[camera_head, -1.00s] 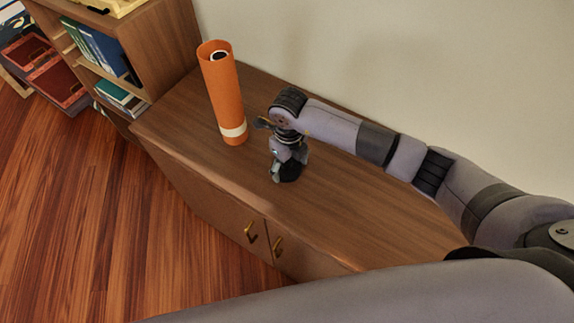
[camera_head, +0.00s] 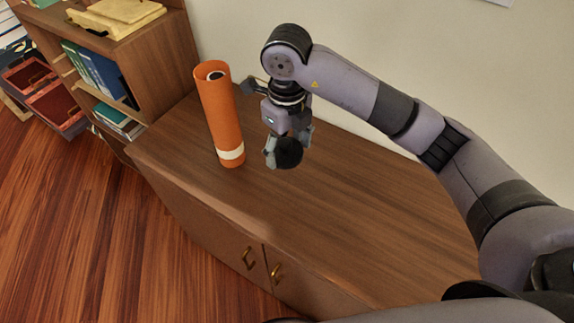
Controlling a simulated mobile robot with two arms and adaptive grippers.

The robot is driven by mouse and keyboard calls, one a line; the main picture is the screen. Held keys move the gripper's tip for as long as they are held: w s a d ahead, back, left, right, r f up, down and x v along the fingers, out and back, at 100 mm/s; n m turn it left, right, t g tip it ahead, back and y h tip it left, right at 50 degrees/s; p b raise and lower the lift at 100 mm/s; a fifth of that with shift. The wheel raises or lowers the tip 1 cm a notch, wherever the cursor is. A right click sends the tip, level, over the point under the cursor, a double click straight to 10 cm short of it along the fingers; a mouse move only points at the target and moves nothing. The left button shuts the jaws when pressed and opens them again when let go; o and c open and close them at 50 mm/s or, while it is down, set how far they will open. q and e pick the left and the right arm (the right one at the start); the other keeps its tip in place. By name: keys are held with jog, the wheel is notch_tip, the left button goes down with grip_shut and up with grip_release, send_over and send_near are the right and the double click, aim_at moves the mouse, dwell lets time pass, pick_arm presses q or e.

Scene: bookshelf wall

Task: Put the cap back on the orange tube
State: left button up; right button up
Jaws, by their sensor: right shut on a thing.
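The orange tube (camera_head: 220,115) stands upright on the wooden cabinet top, near its left end. Its top is open, with something dark and white showing inside, and a pale band runs round it near the base. My right gripper (camera_head: 287,152) points down to the right of the tube, raised above the cabinet top. It is shut on a round black cap (camera_head: 289,153). The gripper and cap are apart from the tube and lower in the picture than its open top. My left gripper is not in view.
The cabinet top (camera_head: 370,225) is clear to the right of the tube. A pale wall stands behind it. A bookshelf (camera_head: 160,60) with books and yellow items rises at the left end. Cabinet doors with brass handles (camera_head: 248,258) face the wooden floor.

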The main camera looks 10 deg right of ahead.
aim_at(287, 144)
jog(key=shift+r, duration=1.8)
